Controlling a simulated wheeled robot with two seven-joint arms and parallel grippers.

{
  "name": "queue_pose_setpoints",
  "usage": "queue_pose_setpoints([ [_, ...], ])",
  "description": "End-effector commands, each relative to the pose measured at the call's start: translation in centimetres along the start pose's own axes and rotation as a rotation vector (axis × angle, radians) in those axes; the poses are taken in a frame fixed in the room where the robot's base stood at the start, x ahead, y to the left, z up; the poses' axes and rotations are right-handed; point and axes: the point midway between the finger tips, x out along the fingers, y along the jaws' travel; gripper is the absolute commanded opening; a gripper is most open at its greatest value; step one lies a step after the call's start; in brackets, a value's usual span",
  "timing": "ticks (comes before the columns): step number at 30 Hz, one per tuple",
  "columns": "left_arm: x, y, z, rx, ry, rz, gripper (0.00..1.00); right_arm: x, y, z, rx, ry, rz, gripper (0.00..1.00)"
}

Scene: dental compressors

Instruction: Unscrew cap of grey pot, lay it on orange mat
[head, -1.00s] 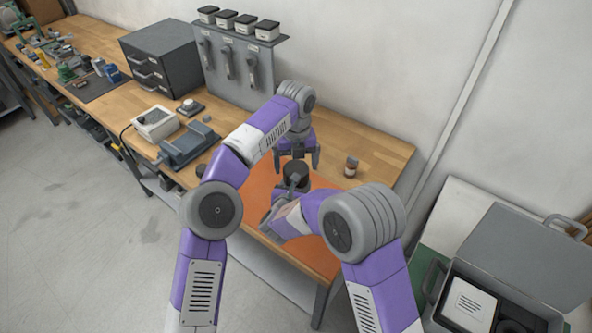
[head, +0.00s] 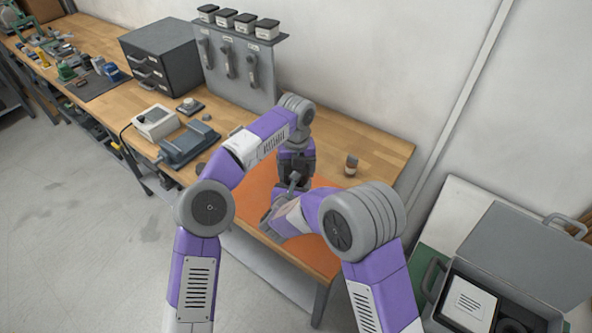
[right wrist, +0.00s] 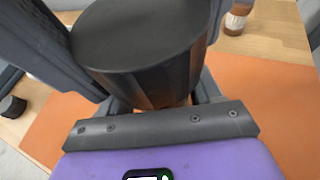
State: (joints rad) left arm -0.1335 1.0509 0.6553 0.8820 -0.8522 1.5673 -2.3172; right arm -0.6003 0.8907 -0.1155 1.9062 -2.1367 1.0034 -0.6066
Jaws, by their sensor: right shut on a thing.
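A dark grey pot with a flat black top (right wrist: 140,40) stands over the orange mat (right wrist: 262,105). My right gripper (head: 296,183) is shut on it, with fingers on either side in the right wrist view. My left gripper (head: 295,168) points straight down at the top of the pot in the head view and hides most of it. Its fingers are dark and overlap the pot, so I cannot tell whether they touch the cap or are shut. The mat (head: 255,194) also shows in the head view, bare at its left part.
A small brown jar (head: 351,166) stands on the bench beyond the mat. A grey vise-like block (head: 190,146) and a white box (head: 156,122) are to the left. A grey drawer cabinet (head: 160,55) stands further back. An open grey case (head: 510,270) is at the lower right.

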Motion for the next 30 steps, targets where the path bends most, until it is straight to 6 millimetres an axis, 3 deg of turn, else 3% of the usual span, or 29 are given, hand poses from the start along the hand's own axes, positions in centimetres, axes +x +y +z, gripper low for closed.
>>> queue_pose_setpoints([
  [1, 0.0, 0.0, 0.0, 0.000, 0.000, 0.000, 0.83, 0.0, 0.0, 0.0, 0.000, 0.000, 0.000, 0.00],
  [5, 0.0, 0.0, 0.0, 0.000, 0.000, 0.000, 1.00, 0.0, 0.0, 0.0, 0.000, 0.000, 0.000, 0.00],
  [12, -0.3, 0.0, 0.0, 0.000, -0.001, 0.000, 1.00, 0.0, 0.0, 0.0, 0.000, 0.000, 0.000, 0.00],
  [21, -3.9, -0.1, 0.0, 0.000, -0.002, -0.001, 1.00, 0.0, 0.0, 0.0, 0.000, 0.000, 0.000, 0.00],
  [30, -5.8, -0.2, 0.1, 0.001, -0.005, -0.002, 0.97, 0.0, 0.0, 0.0, 0.000, -0.001, 0.000, 0.00],
])
